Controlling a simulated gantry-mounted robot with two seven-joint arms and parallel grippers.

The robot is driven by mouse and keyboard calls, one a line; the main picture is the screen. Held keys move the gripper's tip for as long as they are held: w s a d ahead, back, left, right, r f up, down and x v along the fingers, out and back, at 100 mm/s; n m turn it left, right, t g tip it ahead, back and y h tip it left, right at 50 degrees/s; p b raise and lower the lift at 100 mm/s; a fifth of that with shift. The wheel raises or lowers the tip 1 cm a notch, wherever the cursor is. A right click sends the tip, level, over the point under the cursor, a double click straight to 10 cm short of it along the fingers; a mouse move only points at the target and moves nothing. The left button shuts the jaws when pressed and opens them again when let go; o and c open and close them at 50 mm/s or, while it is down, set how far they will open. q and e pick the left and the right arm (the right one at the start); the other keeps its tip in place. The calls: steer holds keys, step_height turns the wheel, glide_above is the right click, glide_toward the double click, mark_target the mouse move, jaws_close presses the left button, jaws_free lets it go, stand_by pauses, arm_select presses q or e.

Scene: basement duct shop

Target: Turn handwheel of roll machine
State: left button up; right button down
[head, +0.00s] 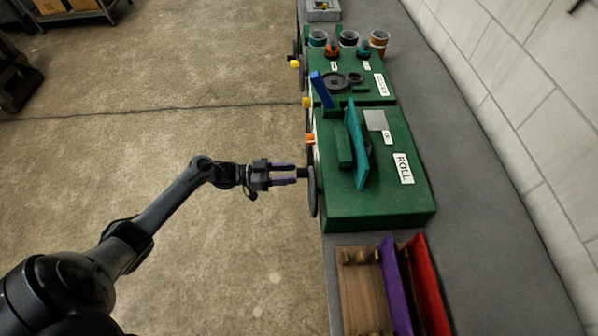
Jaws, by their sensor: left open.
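The green roll machine (375,205) sits on the grey bench, with a white label reading ROLL on its top. Its dark handwheel (313,192) is on the machine's left side and shows nearly edge-on. A dark handle or hub (302,173) sticks out from the wheel to the left. My left gripper (294,174) is open, its two purple-toned fingers pointing right at this handle. The fingertips are at or very close to the handle; I cannot tell whether they touch it. My right gripper is not in view.
A second green machine (385,88) with cups and a blue lever (321,90) stands behind. A wooden rack (362,300) with purple and red panels is in front. A block wall (540,90) borders the bench on the right.

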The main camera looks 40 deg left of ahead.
mark_target(299, 173)
arm_select(q)
steer(key=shift+x, duration=1.85)
jaws_close()
